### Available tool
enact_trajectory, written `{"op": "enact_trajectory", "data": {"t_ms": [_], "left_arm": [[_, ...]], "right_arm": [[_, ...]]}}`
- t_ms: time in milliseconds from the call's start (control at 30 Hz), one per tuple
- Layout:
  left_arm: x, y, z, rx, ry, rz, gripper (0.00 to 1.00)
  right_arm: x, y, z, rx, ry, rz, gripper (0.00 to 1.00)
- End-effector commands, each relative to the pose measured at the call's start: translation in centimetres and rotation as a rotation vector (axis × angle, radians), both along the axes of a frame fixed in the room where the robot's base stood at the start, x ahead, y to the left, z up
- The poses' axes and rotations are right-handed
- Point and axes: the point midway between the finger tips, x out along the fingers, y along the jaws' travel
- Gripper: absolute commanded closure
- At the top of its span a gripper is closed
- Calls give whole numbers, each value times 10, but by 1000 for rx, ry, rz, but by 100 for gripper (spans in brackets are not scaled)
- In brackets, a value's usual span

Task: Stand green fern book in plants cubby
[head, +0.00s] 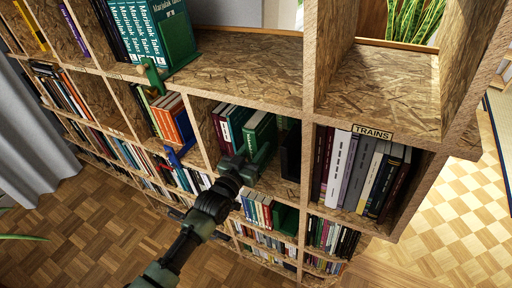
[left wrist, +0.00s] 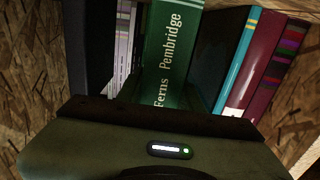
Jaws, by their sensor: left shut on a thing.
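The green fern book (head: 257,128) is upright, spine outward, inside a middle-row cubby (head: 201,122) in the head view. Its spine, reading "Ferns" and "Pembridge", fills the middle of the left wrist view (left wrist: 172,50). My left gripper (head: 246,166) is at the cubby's front, shut on this book; its fingertips are hard to make out. No plants label is readable. My right gripper is out of view.
The cubby to the right, labelled TRAINS (head: 372,132), holds several books. Large green books (head: 150,35) stand on top. Parquet floor (head: 75,225) lies open in front.

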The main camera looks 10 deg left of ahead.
Motion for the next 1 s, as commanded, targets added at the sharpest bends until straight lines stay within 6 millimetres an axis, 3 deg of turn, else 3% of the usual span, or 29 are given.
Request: {"op": "enact_trajectory", "data": {"t_ms": [300,333,400,433,767,1000], "left_arm": [[1,-1,1,-3,-8,0,100],[1,-1,1,-3,-8,0,61],[0,-1,1,-3,-8,0,42],[0,-1,0,-2,-7,0,38],[-3,1,-6,2,7,0,38],[-34,12,-5,1,3,1,38]], "right_arm": [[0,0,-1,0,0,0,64],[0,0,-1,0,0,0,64],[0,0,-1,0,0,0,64],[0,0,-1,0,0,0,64],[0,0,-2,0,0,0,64],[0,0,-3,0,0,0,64]]}}
